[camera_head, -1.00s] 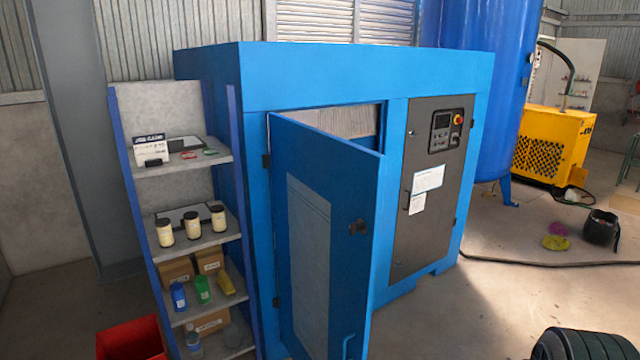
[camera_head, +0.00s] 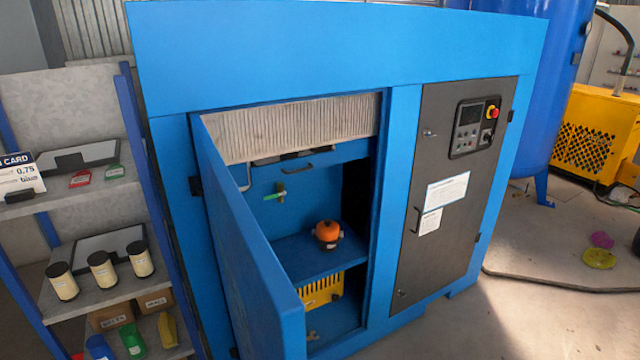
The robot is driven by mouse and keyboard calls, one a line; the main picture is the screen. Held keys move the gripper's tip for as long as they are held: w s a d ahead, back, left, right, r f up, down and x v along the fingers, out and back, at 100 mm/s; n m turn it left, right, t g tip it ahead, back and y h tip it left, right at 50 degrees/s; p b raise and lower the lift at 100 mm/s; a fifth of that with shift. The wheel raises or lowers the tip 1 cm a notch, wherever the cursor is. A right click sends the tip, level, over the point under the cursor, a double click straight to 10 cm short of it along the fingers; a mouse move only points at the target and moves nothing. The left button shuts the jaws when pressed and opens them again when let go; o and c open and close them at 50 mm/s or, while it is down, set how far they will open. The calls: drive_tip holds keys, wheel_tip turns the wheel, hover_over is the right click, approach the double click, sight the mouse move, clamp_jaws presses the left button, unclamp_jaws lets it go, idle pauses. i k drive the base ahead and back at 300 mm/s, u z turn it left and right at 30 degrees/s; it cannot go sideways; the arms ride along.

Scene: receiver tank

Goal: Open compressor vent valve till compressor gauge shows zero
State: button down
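The blue compressor cabinet (camera_head: 330,60) fills the middle of the view, and its left door (camera_head: 255,255) stands open toward me. Inside, on the blue back wall, is a small brass-coloured fitting with a green handle (camera_head: 275,196). It looks like a valve, but I cannot tell whether it is the vent valve or how its handle is set. An orange-topped round part (camera_head: 327,232) sits on the inner blue shelf. No dial gauge can be made out. A control panel (camera_head: 473,127) with a small screen is on the grey right door. My gripper is not in view.
A shelf rack (camera_head: 134,150) with jars and boxes stands close on the left. The open door's edge juts toward me. A blue tank (camera_head: 565,100) and yellow unit (camera_head: 595,135) stand at the right.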

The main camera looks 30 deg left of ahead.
sight(284, 193)
drive_tip(key=u, duration=0.05)
drive_tip(key=i, duration=0.75)
drive_tip(key=u, duration=1.2)
drive_tip(key=i, duration=0.75)
drive_tip(key=u, duration=0.75)
drive_tip(key=i, duration=1.15)
drive_tip(key=u, duration=0.1)
